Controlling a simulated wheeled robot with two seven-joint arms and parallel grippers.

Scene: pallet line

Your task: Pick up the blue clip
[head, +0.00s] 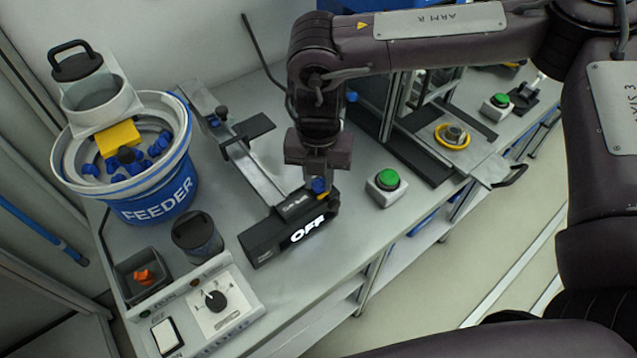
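A blue clip (319,186) shows at the fingertips of my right gripper (320,181), by the top of the black block with the lit OFF sign (290,230). The gripper points down over this block, at the near end of the feed rail (255,172). The fingers are small and dark here, and I cannot tell whether they are closed on the clip or only around it. More blue clips (127,157) lie loose in the white bowl of the feeder (160,200). My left gripper is not in view.
A green button (388,179) stands right of the block. A control panel with a knob (215,299), a dark cup (197,237) and a grey bin with an orange piece (144,277) are at the front left. A yellow ring fixture (453,135) is further right.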

